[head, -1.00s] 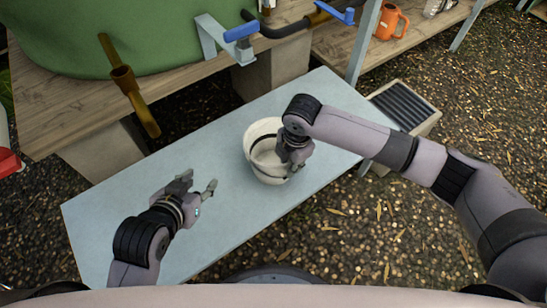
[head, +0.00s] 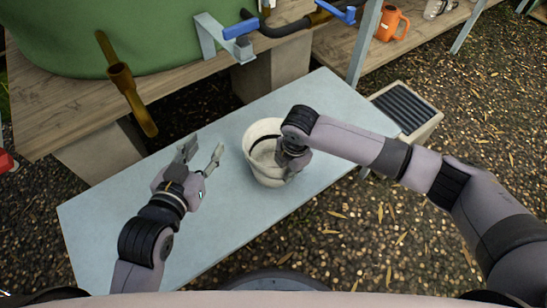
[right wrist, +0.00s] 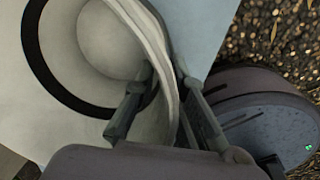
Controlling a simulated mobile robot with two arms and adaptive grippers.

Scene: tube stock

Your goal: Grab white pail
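The white pail (head: 262,131) stands upright on the pale blue table (head: 330,100), with a thin dark curved band across its inside. My right gripper (head: 290,168) reaches down at the pail's right side and hides part of its rim. In the right wrist view, the pail (right wrist: 90,40) fills the left part. The right gripper's fingers (right wrist: 166,75) straddle its wall, one inside and one outside, with a gap still showing between them. My left gripper (head: 203,150) is open and empty above the table, left of the pail and apart from it.
A wooden shelf (head: 60,100) with a large green tub (head: 100,40), a brown pipe (head: 122,80) and blue-handled valves (head: 241,27) stands behind the table. An orange jug (head: 391,22) sits at the back right. The table's left end is clear.

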